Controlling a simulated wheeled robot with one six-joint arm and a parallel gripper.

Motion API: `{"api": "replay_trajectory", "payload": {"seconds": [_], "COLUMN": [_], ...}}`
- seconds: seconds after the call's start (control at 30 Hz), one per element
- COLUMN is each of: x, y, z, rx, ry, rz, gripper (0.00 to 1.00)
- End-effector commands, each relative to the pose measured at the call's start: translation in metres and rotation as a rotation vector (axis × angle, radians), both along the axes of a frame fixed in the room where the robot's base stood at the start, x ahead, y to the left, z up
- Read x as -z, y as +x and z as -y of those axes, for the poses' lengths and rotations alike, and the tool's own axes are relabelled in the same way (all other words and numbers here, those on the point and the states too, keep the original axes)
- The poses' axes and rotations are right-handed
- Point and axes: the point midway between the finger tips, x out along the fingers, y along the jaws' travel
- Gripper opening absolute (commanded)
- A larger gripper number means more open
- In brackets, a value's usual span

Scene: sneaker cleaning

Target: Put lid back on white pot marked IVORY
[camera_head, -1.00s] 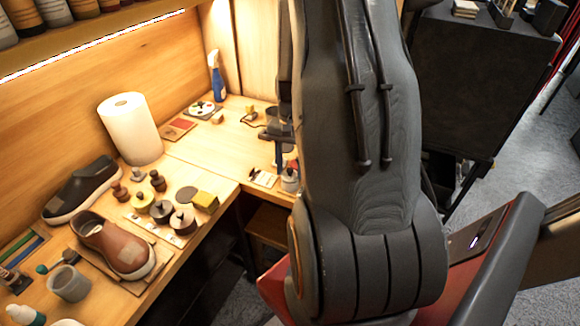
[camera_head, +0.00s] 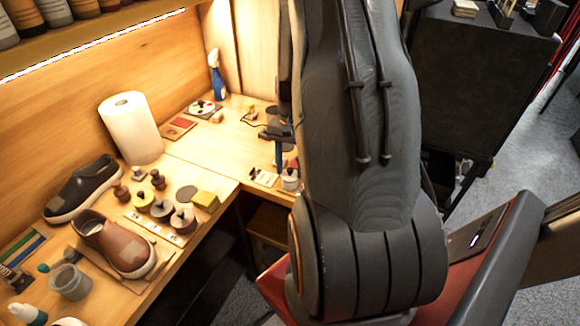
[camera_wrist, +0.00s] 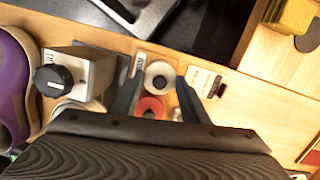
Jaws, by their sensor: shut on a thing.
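My gripper (camera_wrist: 158,86) points down over the far bench, with its two dark fingers in the wrist view. A round white piece with a grey centre (camera_wrist: 158,75) shows between the fingertips and looks like the lid. The fingers are shut on it, but the contact is hard to see. A red round piece (camera_wrist: 152,107) lies just below it, between the fingers. In the head view a small pale pot (camera_head: 290,181) stands at the bench edge, right beside my arm. I cannot read the word IVORY on any pot.
A grey box with a black knob (camera_wrist: 62,78) and a purple shoe (camera_wrist: 12,90) are to the left in the wrist view. A white label card (camera_wrist: 203,82) is to the right. A paper roll (camera_head: 131,128), a brown shoe (camera_head: 115,245) and several lidded pots crowd the near bench.

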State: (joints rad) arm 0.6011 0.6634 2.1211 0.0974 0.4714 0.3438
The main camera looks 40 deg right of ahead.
Motion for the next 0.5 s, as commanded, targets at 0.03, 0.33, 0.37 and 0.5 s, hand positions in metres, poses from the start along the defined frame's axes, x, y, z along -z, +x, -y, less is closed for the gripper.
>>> {"api": "replay_trajectory", "payload": {"seconds": [0.03, 0.33, 0.37, 0.5], "x": [0.0001, 0.0, 0.0001, 0.0], "y": [0.0, -0.0001, -0.0001, -0.0001], "z": [0.0, -0.0001, 0.0, 0.0], "rx": [0.0, 0.0, 0.0, 0.0], "ry": [0.0, 0.0, 0.0, 0.0], "rz": [0.0, 0.0, 0.0, 0.0], "gripper": [0.2, 0.63, 0.63, 0.63]}}
